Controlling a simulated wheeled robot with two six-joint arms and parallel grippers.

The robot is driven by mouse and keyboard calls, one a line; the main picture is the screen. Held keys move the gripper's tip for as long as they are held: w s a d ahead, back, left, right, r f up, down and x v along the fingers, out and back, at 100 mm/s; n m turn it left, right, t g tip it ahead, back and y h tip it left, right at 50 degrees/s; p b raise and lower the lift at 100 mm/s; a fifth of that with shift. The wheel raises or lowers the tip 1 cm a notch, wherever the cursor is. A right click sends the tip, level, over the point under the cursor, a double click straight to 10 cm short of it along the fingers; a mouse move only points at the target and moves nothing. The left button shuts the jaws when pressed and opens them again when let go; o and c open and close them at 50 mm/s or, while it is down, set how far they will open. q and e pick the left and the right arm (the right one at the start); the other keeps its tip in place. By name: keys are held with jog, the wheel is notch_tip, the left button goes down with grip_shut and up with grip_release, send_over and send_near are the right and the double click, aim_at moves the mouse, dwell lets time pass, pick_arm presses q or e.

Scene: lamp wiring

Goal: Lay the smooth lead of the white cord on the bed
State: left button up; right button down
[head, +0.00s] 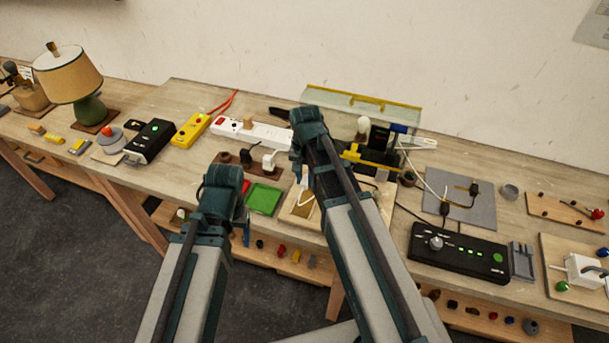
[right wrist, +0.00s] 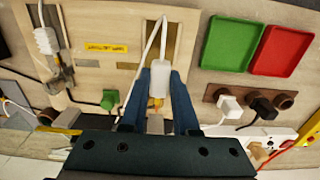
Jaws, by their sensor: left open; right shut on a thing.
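My right gripper (right wrist: 160,78) is shut on an end of the white cord, a pale piece with an orange-tan part (right wrist: 157,88) between the blue fingers. The thin white cord (right wrist: 153,38) runs up from it and bends back down to the left. Beyond the fingers is a wooden board with a brownish recessed panel (right wrist: 178,42), which may be the bed; I cannot tell whether the lead touches it. In the head view the board (head: 293,214) is partly hidden by my right arm. My left gripper (head: 245,228) is open near the table's front edge, apart from the cord.
A green tray (head: 264,198) lies between my grippers, with a red tray (right wrist: 286,50) beside it. A brown socket strip (right wrist: 220,93) with white and black plugs is close by. A black control box (head: 458,252) stands right. A white power strip (head: 262,133) lies behind.

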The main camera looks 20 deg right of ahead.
jog(key=b, duration=0.5)
send_over(305, 202)
jog(key=shift+s+f, duration=0.1)
jog(key=shift+f, duration=2.45)
jog(key=shift+f+b, duration=0.7)
jog(key=shift+f, duration=0.05)
jog(key=shift+f+b, duration=0.6)
jog(key=shift+f, duration=0.15)
jog(key=shift+f+b, duration=0.25)
jog(key=shift+b, duration=0.15)
jog(key=shift+f, duration=0.2)
